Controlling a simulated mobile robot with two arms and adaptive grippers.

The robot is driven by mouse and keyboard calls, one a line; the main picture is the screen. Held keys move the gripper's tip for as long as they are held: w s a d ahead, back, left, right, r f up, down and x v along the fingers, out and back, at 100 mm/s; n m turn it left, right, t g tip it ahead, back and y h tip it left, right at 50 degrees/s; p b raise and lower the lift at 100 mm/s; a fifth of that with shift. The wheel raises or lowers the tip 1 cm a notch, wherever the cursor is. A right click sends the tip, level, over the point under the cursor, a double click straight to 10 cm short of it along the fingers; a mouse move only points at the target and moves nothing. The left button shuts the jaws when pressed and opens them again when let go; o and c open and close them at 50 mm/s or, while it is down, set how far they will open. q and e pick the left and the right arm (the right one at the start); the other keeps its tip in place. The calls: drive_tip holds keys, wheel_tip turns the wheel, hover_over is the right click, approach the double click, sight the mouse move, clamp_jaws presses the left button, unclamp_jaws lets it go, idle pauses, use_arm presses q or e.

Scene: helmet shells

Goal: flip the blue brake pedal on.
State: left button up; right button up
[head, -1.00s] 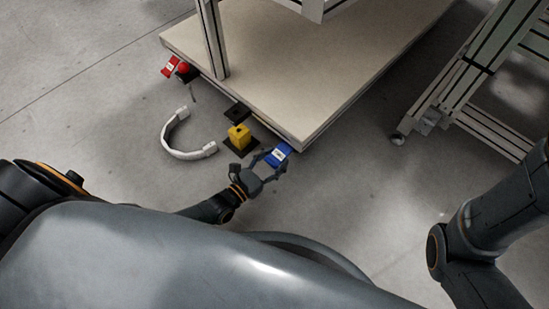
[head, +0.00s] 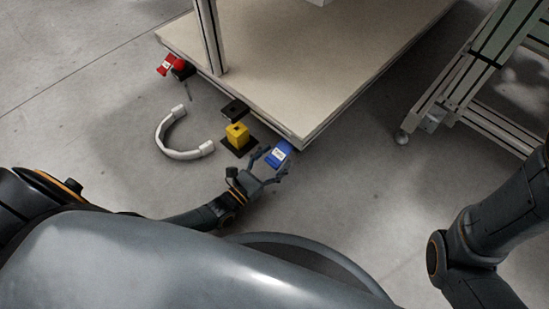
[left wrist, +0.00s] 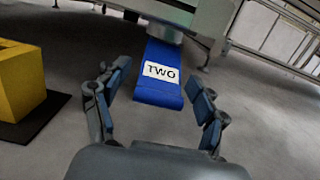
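The blue brake pedal (head: 279,154) juts out from under the near corner of the cart's pale platform. In the left wrist view the blue pedal (left wrist: 160,78) bears a white label reading "TWO" and slopes down towards me. My left gripper (head: 270,164) is open just in front of the pedal. In the left wrist view its two fingers (left wrist: 155,103) stand apart, one to each side of the pedal's near end, with nothing between the tips that I can see gripped. My right arm shows at the right edge, but its gripper is out of view.
A yellow block (head: 237,136) on a black base stands left of the pedal. A red pedal (head: 171,65) is at the platform's far left corner. A white curved handle (head: 177,151) is by the platform (head: 300,60). A metal frame (head: 500,125) stands right; floor between is clear.

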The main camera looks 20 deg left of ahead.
use_arm(q)
drive_tip(key=shift+s, duration=0.1)
drive_tip(key=v, duration=1.2)
idle(0.4)
